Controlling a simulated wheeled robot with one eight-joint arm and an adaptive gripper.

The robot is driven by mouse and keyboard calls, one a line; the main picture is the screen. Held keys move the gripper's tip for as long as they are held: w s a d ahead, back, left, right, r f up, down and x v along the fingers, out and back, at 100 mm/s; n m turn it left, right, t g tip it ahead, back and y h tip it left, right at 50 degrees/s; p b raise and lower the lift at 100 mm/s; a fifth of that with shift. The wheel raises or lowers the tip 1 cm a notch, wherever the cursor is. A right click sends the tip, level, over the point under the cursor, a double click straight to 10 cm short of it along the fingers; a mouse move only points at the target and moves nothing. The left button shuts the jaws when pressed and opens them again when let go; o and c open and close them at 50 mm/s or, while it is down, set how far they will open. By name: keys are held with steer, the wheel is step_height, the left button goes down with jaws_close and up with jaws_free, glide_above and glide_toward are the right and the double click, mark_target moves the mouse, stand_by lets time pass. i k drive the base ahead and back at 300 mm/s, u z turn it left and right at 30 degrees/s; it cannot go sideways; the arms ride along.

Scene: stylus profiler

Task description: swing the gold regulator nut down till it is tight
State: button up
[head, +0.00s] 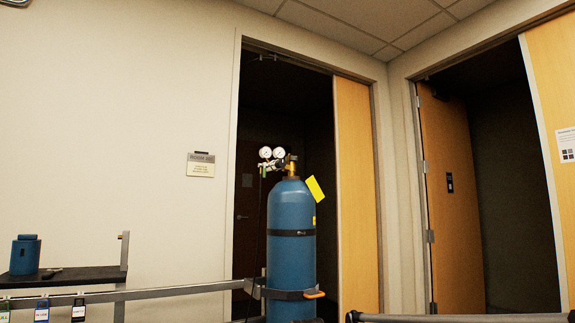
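A tall blue gas cylinder (291,215) stands upright in front of a dark doorway. A regulator with two round white gauges (272,153) sits at its top left. The gold regulator nut (290,160) appears as a small brass area between the gauges and the cylinder valve (291,170); it is too small to tell how tight it is. A yellow tag (314,188) hangs at the cylinder's right shoulder. My gripper is not in view.
A strap and bracket with an orange handle (314,295) hold the cylinder low down. A grey rail (180,291) runs across the lower left. A dark shelf (85,276) carries a blue container (25,255). Another rail (450,318) lies at the lower right.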

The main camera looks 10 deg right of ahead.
mark_target(286, 168)
steer(key=z, duration=2.1)
steer(key=k, duration=1.45)
steer(key=u, duration=0.95)
steer(key=i, duration=1)
